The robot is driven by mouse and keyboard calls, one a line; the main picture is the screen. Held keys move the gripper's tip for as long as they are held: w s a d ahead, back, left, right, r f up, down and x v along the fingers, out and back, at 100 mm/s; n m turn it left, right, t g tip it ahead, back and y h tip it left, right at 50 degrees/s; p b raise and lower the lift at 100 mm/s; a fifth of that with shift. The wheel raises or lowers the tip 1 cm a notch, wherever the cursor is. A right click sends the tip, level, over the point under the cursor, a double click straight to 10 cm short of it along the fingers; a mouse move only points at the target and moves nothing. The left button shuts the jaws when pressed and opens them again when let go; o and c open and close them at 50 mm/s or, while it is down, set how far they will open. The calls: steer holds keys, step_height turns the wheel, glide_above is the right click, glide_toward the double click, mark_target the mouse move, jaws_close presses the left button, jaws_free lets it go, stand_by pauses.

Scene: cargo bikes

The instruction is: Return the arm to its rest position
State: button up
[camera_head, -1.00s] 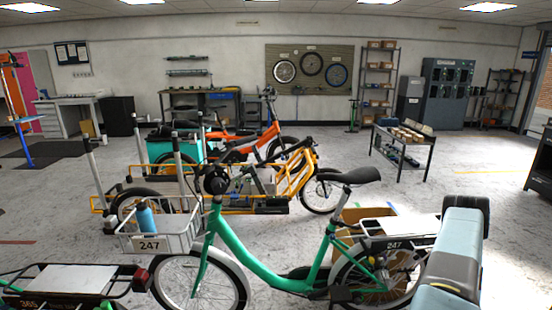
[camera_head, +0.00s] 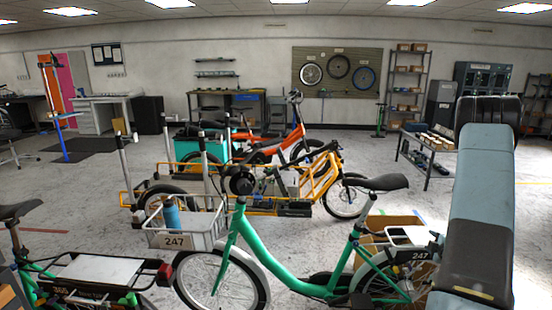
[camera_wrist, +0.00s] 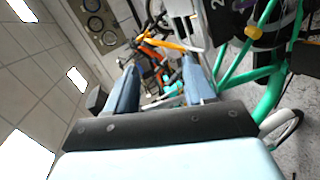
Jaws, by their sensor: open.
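My arm (camera_head: 478,205) rises at the right side of the head view, pale blue and grey with a dark joint on top. My gripper is outside the head view. In the wrist view my gripper (camera_wrist: 158,88) shows two blue-grey fingers standing apart, with nothing between them. Past the fingertips are an orange bike frame and part of the green bike (camera_wrist: 270,85), seen tilted. The ceiling fills the left of the wrist view.
A green bike (camera_head: 290,280) with a grey front crate (camera_head: 188,238) holding a blue bottle (camera_head: 171,213) stands close in front. Yellow (camera_head: 300,195) and orange bikes stand behind it. Another bike rack (camera_head: 95,270) is at the lower left.

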steer(key=a+r+m+g, duration=0.1)
steer(key=a+r+m, duration=0.1)
steer(key=a+r, duration=0.35)
steer(key=w+a+r+m+g, duration=0.1)
steer(key=a+r, duration=0.1)
steer(key=r, duration=0.6)
steer(key=a+r+m+g, duration=0.1)
steer(key=a+r+m, duration=0.1)
steer(key=a+r, duration=0.35)
steer(key=s+a+r+m+g, duration=0.2)
steer(key=s+a+r+m, duration=0.2)
steer(key=s+a+r, duration=0.65)
steer(key=s+a+r+m+g+y, duration=0.1)
steer(key=s+a+r+m, duration=0.1)
steer(key=s+a, duration=0.6)
steer(key=s+a+r+m+g+y, duration=0.1)
steer(key=s+a+r, duration=0.4)
steer(key=s, duration=0.9)
steer(key=a+m+y, duration=0.1)
steer(key=a, duration=0.2)
steer(key=shift+s+g, duration=0.4)
steer(key=shift+r, duration=0.1)
steer(key=shift+c, duration=0.4)
